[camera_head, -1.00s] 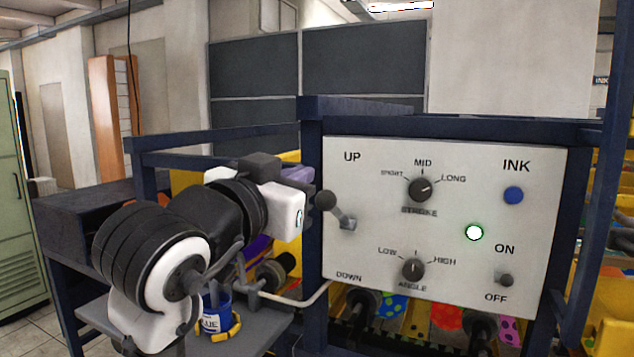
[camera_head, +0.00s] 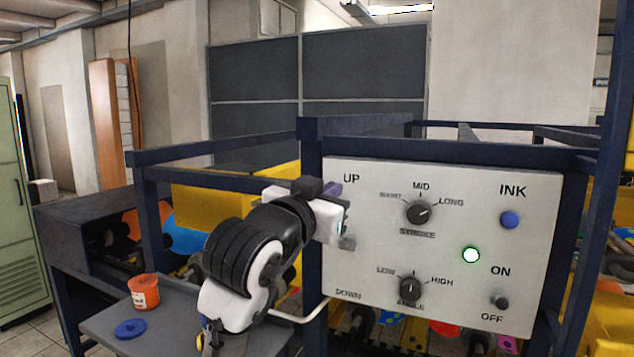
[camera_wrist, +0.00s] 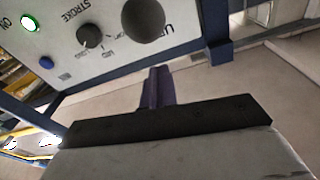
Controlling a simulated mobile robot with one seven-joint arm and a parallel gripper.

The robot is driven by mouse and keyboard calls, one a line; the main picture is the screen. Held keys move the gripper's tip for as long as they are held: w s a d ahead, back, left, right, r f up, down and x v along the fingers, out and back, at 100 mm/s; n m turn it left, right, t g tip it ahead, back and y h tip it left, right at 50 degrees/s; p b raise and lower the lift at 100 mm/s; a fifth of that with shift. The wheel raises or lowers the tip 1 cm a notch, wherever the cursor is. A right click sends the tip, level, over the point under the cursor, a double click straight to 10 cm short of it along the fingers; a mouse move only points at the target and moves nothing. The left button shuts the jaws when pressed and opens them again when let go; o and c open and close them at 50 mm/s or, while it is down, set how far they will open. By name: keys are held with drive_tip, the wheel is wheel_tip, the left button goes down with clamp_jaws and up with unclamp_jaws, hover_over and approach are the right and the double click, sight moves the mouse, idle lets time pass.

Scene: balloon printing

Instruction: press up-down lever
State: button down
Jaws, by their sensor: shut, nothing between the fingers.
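The up-down lever is on the left of the white control panel (camera_head: 450,190), between the words UP and DOWN. In the head view its grey mount (camera_head: 347,243) shows, but my arm's end hides the knob. In the wrist view the round dark knob (camera_wrist: 144,20) of the lever shows large at the top, beside the UP label. My gripper (camera_head: 334,188) is in front of the panel's left edge near UP. In the wrist view the purple fingers of my gripper (camera_wrist: 157,80) are together and empty, below the knob in the picture. Contact with the knob cannot be told.
The panel also has a stroke knob (camera_head: 421,212), an angle knob (camera_head: 411,289), a blue ink button (camera_head: 510,219), a lit green lamp (camera_head: 471,255) and an on-off switch (camera_head: 499,302). A dark blue frame surrounds it. A red tub (camera_head: 144,292) and blue lid (camera_head: 130,328) are at left.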

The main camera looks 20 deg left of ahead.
drive_tip(key=shift+s+a+f+p, duration=0.15)
drive_tip(key=shift+s+f+p, duration=0.1)
drive_tip(key=shift+f, duration=0.55)
drive_tip(key=shift+s+a+f+p, duration=0.1)
drive_tip(key=shift+s+a+f, duration=0.1)
drive_tip(key=shift+f, duration=0.55)
